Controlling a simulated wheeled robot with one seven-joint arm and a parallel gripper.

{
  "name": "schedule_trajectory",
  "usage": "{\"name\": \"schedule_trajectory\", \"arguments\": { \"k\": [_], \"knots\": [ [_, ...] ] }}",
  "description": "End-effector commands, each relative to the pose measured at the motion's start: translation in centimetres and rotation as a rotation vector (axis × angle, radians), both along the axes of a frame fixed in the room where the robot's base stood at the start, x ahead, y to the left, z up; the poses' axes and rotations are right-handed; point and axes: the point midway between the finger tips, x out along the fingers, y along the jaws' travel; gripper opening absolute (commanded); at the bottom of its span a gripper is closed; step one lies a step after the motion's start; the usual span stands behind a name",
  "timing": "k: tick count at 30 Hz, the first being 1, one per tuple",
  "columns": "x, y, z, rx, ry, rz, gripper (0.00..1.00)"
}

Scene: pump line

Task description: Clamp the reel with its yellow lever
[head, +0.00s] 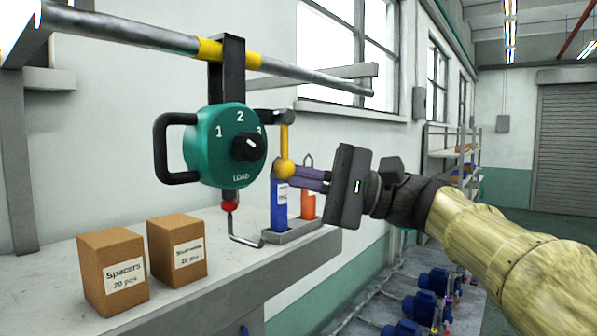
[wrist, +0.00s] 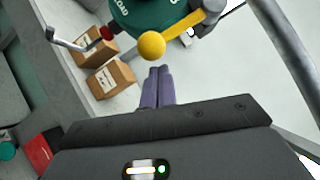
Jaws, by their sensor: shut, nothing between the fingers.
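The green reel (head: 222,147) hangs from a bracket on the overhead rail, with a black side handle, a black knob and a hook below. Its yellow lever (head: 284,140) hangs down on the reel's right side and ends in a yellow ball. In the wrist view the lever (wrist: 178,33) runs from upper right down to the ball, and the reel (wrist: 150,14) is at the top edge. My gripper (head: 297,174) is shut and empty, its purple fingers just right of the ball. In the wrist view the fingertips (wrist: 159,70) point at the ball, with a small gap showing.
Two cardboard boxes (head: 113,271) (head: 177,250) stand on the grey shelf below the reel. A tray with a blue bottle (head: 279,206) and an orange bottle (head: 308,204) is behind the fingers. The metal rail (head: 130,37) runs above. Blue pumps (head: 420,305) stand at lower right.

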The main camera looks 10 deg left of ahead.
Motion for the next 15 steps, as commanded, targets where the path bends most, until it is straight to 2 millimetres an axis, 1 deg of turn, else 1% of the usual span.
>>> {"name": "schedule_trajectory", "arguments": {
  "k": [2, 3, 5, 9, 15],
  "knots": [
    [1.1, 0.8, -0.4, -0.001, 0.006, 0.000, 0.00],
    [1.5, 0.7, -0.7, -0.001, 0.004, -0.004, 0.00],
    [1.7, -0.9, -1.4, -0.001, 0.001, -0.010, 0.00],
    [2.2, -3.7, -1.9, -0.001, 0.001, -0.010, 0.00],
    [2.9, -7.1, -2.5, -0.001, 0.003, -0.007, 0.00]
  ]
}}
